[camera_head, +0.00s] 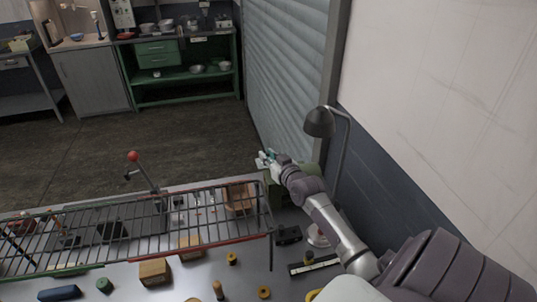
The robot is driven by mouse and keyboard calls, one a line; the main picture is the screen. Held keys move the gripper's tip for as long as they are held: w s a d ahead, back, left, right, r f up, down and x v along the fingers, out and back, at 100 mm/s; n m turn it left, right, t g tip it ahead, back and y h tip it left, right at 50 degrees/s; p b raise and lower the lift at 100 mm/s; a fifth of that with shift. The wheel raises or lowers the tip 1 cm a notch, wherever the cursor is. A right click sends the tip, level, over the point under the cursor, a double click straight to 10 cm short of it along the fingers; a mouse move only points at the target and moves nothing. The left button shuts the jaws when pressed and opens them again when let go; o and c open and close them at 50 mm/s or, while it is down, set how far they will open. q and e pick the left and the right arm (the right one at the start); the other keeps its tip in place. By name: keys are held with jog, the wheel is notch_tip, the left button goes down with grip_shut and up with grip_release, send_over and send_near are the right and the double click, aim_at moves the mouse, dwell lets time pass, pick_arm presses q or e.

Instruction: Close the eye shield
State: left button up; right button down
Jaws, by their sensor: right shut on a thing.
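My right gripper (267,160) reaches over a green machine (306,172) at the right end of the bench, beside the shutter. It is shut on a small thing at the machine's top. This appears to be the eye shield, but it is too small and too covered by my gripper and wrist to make out its shape or tilt. My right arm hides much of the machine. My left gripper is not in view.
A wire rack (130,232) stands over the bench (200,272). Wooden blocks (155,271) and small yellow parts lie in front. A lamp (320,122) rises right of the machine. A red-knobbed lever (134,156) stands at the bench's far edge. Open floor lies beyond.

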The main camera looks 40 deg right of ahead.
jog(key=c, duration=1.1)
grip_release()
jog(key=shift+o, duration=0.2)
jog(key=v, duration=1.2)
jog(key=shift+f, duration=0.1)
